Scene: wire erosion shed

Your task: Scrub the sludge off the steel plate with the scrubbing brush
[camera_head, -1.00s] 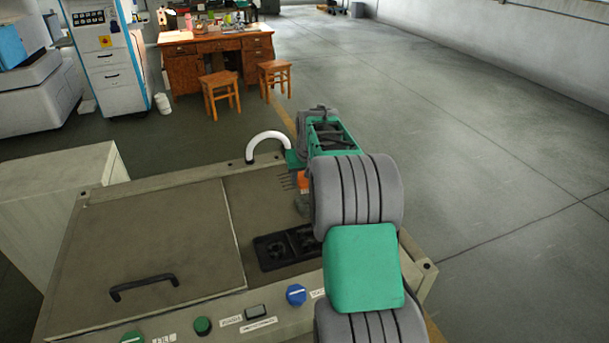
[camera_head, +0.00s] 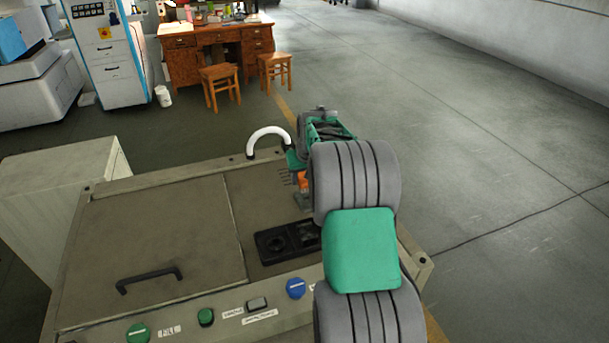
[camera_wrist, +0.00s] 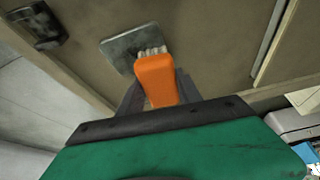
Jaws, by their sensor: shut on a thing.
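My gripper (camera_wrist: 157,92) is shut on the orange scrubbing brush (camera_wrist: 155,80), seen in the wrist view. The brush's pale bristles (camera_wrist: 153,51) point at the grey steel plate (camera_wrist: 121,47) and overlap its edge in that view. I cannot tell whether they touch it. The plate lies on the machine top; any sludge on it is too small or hidden to make out. In the head view a bit of the orange brush (camera_head: 303,180) shows beside my arm, which hides most of the gripper and the plate.
The machine top (camera_head: 150,225) has a black handle (camera_head: 149,279), a black recessed tray (camera_head: 272,244) and a curved white pipe (camera_head: 268,133). Knobs line its front edge. A wooden desk (camera_head: 189,64) and two stools stand behind. The floor at right is clear.

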